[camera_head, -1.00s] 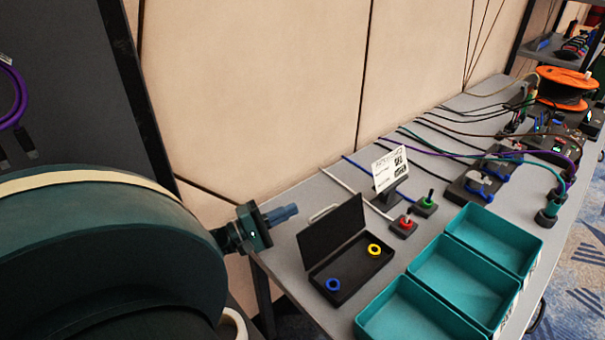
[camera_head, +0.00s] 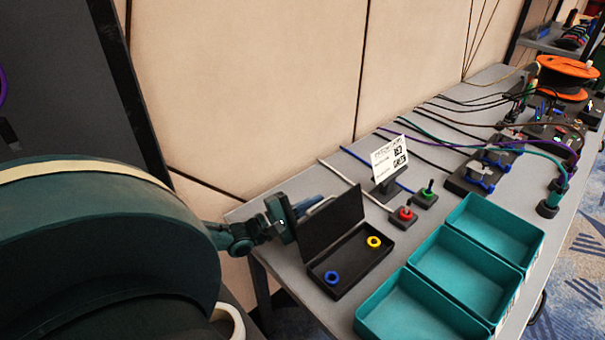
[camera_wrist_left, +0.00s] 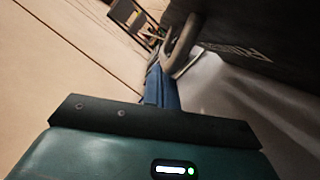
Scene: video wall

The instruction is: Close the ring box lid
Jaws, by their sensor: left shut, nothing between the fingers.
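The black ring box (camera_head: 352,263) sits near the table's front left part with its lid (camera_head: 333,221) open and standing up. A blue ring (camera_head: 332,278) and a yellow ring (camera_head: 374,242) lie in the tray. My left gripper (camera_head: 310,205) is shut and empty, at the back left side of the lid near its top edge, partly hidden by it. In the left wrist view its blue fingers (camera_wrist_left: 160,88) point toward the grey lid handle (camera_wrist_left: 182,45), with the dark lid (camera_wrist_left: 255,40) at the upper right. I cannot tell whether they touch. My right gripper is not in view.
Teal bins (camera_head: 420,308) stand right of the box. A label stand (camera_head: 389,170), a red button (camera_head: 405,215) and a green button (camera_head: 426,195) are behind it. Cables (camera_head: 345,175) run across the table toward the wall. An orange spool (camera_head: 567,72) is at the far end.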

